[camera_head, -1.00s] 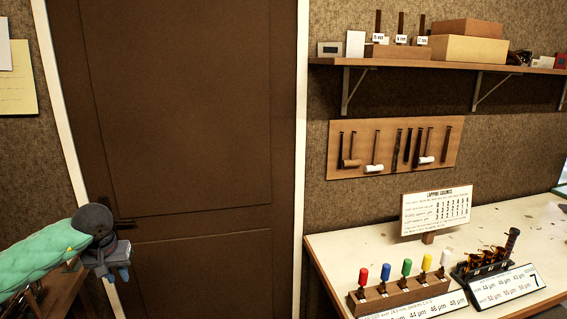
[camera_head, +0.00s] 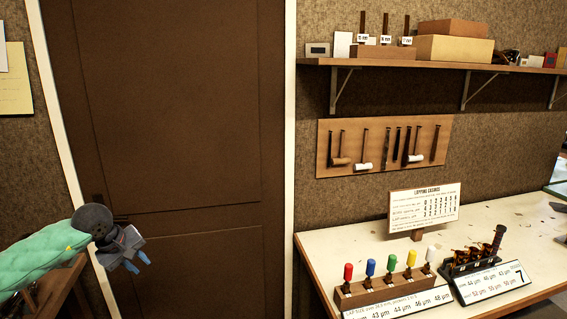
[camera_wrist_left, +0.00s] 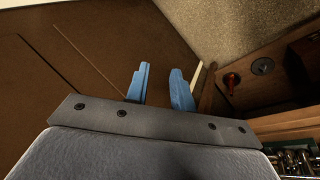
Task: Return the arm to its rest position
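My left gripper (camera_head: 138,262) is at the lower left of the head view, in front of the brown door (camera_head: 165,110). Its green-sleeved arm comes in from the left edge. In the left wrist view its two blue fingers (camera_wrist_left: 161,88) stand apart with nothing between them, and the door fills the left behind them. My right gripper is not in view.
A workbench (camera_head: 330,250) at the right bears a rack of coloured-handled tools (camera_head: 390,292), a brass-part stand (camera_head: 475,262) and a sign (camera_head: 424,207). Wooden furniture (camera_head: 62,285) stands at the lower left, below my arm. A shelf (camera_head: 440,66) hangs above the bench.

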